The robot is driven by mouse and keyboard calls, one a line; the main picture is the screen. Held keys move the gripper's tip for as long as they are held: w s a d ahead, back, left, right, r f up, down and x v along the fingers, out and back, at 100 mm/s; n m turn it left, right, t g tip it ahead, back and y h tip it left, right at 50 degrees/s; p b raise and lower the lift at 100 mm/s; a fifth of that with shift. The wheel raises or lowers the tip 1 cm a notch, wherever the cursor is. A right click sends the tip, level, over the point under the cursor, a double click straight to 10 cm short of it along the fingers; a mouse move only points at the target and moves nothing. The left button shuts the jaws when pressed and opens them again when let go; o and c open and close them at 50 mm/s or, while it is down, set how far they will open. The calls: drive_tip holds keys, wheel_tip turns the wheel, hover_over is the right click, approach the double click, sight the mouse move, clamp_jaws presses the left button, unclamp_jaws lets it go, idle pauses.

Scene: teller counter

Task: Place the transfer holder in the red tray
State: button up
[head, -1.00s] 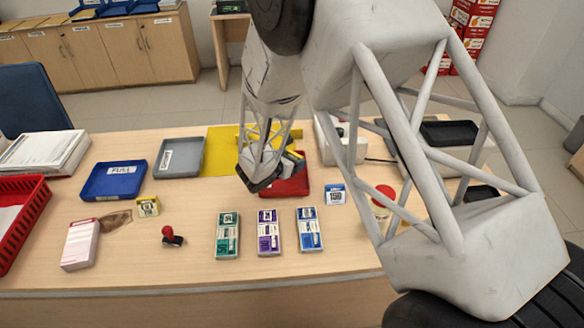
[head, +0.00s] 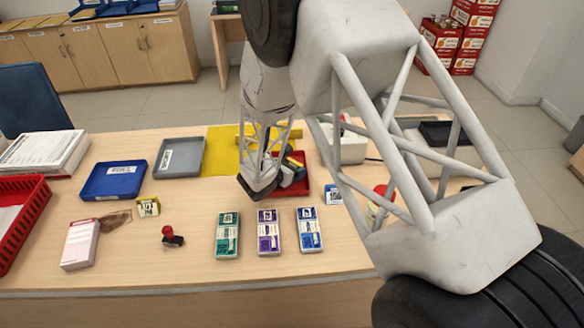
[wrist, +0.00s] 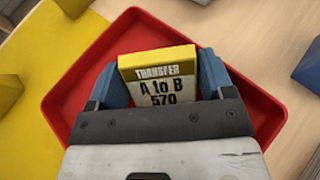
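The transfer holder (wrist: 158,80) is a yellow block with a label reading "TRANSFER A to B 570". In the wrist view it sits between the two blue fingers of my gripper (wrist: 160,88), which appear to touch it on both sides. The red tray (wrist: 262,120) lies beneath, and the holder is inside its outline. Whether the holder touches the tray floor cannot be told. In the head view my gripper (head: 285,178) is over the red tray (head: 301,189) and hides part of it and most of the holder.
A yellow mat (head: 221,155) with a raised yellow piece adjoins the tray's left. A grey tray (head: 180,158) and a blue tray (head: 114,181) are further left. A stamp (head: 172,237) is at front left.

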drive_tip(key=shift+o, duration=1.4)
drive_tip(key=shift+r, duration=0.2)
drive_tip(key=shift+v, duration=5.95)
drive_tip(key=shift+d+r, duration=0.3)
drive_tip(key=shift+r, duration=0.1)
drive_tip(key=s+d+r+m+g+y, duration=0.1)
drive_tip(key=s+d+r+m+g, duration=0.3)
drive_tip(key=s+d+r+m, duration=0.4)
drive_tip(key=s+d+r+m+g, duration=0.3)
drive_tip(key=d+r+m, duration=0.2)
drive_tip(key=d+r, duration=0.3)
drive_tip(key=s+d+r+m+y, duration=0.1)
drive_tip(key=s+r+m+y, duration=0.3)
drive_tip(key=s, duration=0.7)
drive_tip(key=s+d+r+m+y, duration=0.1)
drive_tip(key=s+r+m+y, duration=0.3)
drive_tip(key=s+r+m, duration=0.5)
drive_tip(key=shift+s+d+r+m+y, duration=0.25)
drive_tip(key=shift+s+m, duration=0.35)
drive_tip(key=shift+s, duration=0.3)
